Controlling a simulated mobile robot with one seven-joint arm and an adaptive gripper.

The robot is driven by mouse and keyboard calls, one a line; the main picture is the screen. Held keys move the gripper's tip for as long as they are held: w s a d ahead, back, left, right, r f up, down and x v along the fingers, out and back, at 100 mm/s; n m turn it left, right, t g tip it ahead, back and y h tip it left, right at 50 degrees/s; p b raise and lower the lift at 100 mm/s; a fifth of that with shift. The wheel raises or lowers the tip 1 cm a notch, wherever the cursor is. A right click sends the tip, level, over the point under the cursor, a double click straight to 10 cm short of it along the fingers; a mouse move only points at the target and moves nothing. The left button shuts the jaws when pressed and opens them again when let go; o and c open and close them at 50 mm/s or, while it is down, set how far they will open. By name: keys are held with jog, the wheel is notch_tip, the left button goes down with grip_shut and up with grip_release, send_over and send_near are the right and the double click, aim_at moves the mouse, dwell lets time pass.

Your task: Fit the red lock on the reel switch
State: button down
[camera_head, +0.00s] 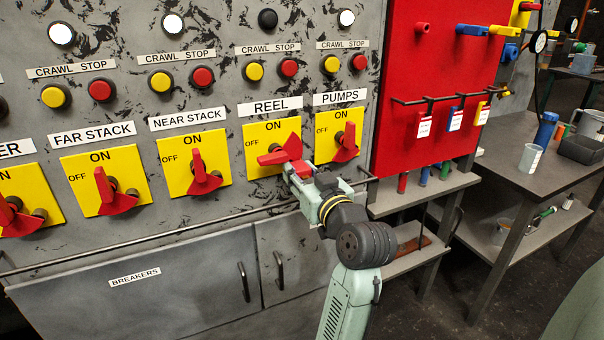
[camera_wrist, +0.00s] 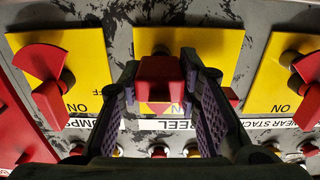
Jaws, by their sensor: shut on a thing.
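The reel switch (camera_head: 270,158) is red on a yellow plate (camera_head: 258,134) under the REEL label. Its handle points left, toward the OFF side. My gripper (camera_head: 301,170) is in front of the lower right part of that plate. It is shut on the red lock, a small red block (camera_wrist: 160,78) between the purple finger pads in the wrist view. The lock's red top also shows in the head view (camera_head: 302,169). A red tip (camera_wrist: 231,97) shows beside the right finger. The lock hides much of the switch in the wrist view, and I cannot tell whether they touch.
The pumps switch (camera_head: 346,142) stands close on the right, and the near stack switch (camera_head: 203,176) on the left. A horizontal rail (camera_head: 150,239) runs below the plates. A red board (camera_head: 440,60) with pegs and hanging tags is to the right.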

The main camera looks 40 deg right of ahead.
jog(key=shift+w, duration=0.15)
jog(key=c, duration=1.1)
grip_release()
jog(key=shift+o, duration=0.7)
jog(key=shift+v, duration=3.55)
